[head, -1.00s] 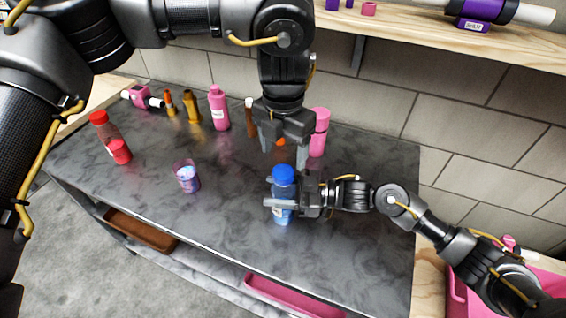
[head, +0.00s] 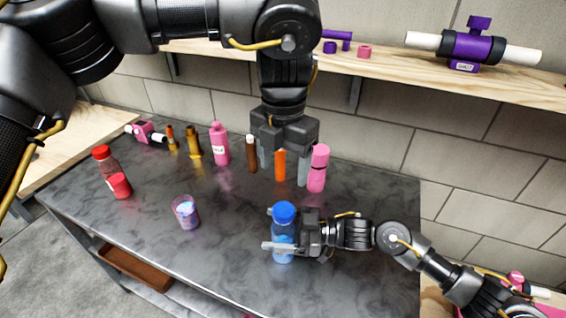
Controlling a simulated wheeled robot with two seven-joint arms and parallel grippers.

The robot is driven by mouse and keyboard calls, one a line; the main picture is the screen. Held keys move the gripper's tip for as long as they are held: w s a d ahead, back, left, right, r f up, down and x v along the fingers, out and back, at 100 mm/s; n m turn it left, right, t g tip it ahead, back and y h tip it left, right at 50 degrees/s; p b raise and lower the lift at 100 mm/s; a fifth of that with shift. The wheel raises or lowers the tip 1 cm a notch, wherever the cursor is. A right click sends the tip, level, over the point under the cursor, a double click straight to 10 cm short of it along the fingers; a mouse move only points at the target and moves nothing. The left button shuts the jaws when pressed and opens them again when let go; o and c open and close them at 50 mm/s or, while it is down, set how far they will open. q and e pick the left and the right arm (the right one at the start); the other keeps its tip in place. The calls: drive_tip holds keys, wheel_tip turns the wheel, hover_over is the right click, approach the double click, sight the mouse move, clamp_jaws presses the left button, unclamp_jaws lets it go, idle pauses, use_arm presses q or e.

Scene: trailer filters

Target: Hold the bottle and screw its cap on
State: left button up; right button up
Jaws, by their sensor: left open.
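A blue bottle (head: 283,246) stands upright near the front middle of the dark worktop. A darker blue cap (head: 284,212) sits on its top; I cannot tell how tightly it is seated. My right gripper (head: 276,229) reaches in from the right and is shut on the bottle, one finger across its front and the other behind. My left gripper (head: 283,173) points down, open and empty, above the cap and apart from it. Its fingers show in front of the row of bottles at the back.
Behind stand an orange bottle (head: 280,166), a pink bottle (head: 317,172), a brown bottle (head: 251,155) and a pink labelled bottle (head: 220,146). A cup (head: 186,213) and a red-capped bottle (head: 112,174) are left. A wooden shelf (head: 385,76) runs above. The front middle of the worktop (head: 225,240) is clear.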

drive_tip(key=d+b, duration=0.2)
drive_tip(key=d, duration=0.8)
drive_tip(key=shift+s+d, duration=0.4)
